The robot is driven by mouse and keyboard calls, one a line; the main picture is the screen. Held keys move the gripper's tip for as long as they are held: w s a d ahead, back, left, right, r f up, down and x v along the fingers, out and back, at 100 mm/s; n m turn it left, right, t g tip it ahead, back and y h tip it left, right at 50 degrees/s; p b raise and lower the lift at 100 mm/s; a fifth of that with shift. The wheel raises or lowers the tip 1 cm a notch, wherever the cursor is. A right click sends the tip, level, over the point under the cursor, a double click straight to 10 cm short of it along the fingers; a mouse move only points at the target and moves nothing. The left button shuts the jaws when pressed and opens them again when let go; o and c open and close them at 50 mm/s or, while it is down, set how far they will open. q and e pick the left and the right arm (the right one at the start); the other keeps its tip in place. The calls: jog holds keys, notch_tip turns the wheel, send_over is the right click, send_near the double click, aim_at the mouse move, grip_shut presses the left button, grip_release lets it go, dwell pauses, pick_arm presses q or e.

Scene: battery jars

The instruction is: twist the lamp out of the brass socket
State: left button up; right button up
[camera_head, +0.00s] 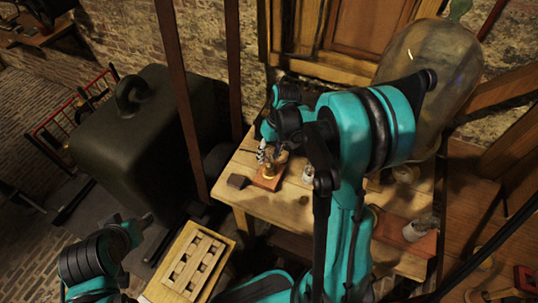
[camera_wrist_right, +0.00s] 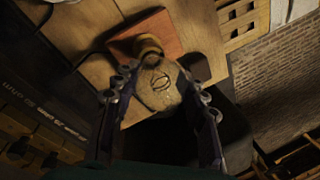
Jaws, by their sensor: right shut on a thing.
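The lamp (camera_wrist_right: 159,86) is a rounded, tan-coloured bulb with a dark loop mark, between the two fingers of my right gripper (camera_wrist_right: 160,98) in the right wrist view. Its near end points toward the wrist camera. The brass socket (camera_wrist_right: 148,44) is behind it, on a reddish wooden base (camera_wrist_right: 183,32). The lamp's lower end meets the socket; the thread is hidden. In the head view my right gripper (camera_head: 268,154) is small above the base (camera_head: 267,181) on the table, shut on the lamp. My left arm shows at the lower left, but its gripper cannot be made out.
A large glass vessel (camera_head: 428,62) stands at the right. A slotted wooden crate (camera_head: 228,243) is at the front left.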

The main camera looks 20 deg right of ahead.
jog(key=shift+r, duration=0.15)
jog(key=shift+r+p, duration=0.85)
jog(key=shift+r, duration=0.2)
jog(key=shift+r+p, duration=1.85)
jog(key=shift+r, duration=0.7)
jog(key=shift+f, duration=0.15)
